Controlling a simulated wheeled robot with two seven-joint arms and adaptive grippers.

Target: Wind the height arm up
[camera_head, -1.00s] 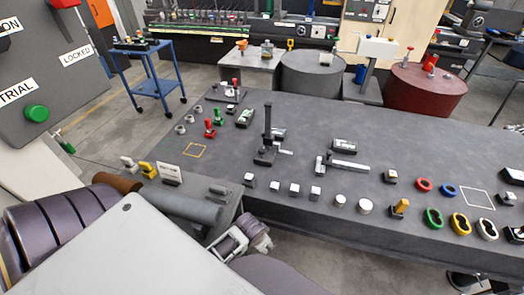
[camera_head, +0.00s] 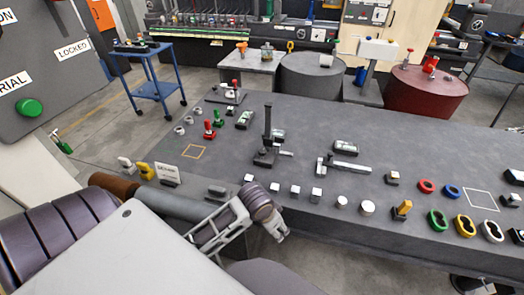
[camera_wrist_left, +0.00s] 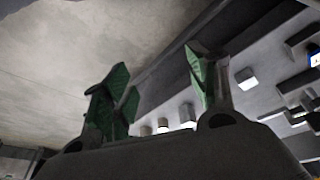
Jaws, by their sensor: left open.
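A dark upright height stand (camera_head: 267,130) rises from a block on the grey table, with a short light arm or handle (camera_head: 286,153) low on its right side. I cannot tell whether this is the part that winds. My left arm reaches in from the lower left, and its gripper end (camera_head: 280,236) is at the table's near edge, well short of the stand. In the left wrist view the left gripper (camera_wrist_left: 160,92) is open, its green-padded fingers wide apart with nothing between them. My right gripper is not in view.
A row of small white-topped blocks (camera_head: 295,190) lies along the near edge of the table (camera_head: 330,120). Red and green pegs (camera_head: 209,131) stand left of the stand. A flat gauge with a bar (camera_head: 346,165) lies to its right. Coloured rings (camera_head: 438,220) lie further right.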

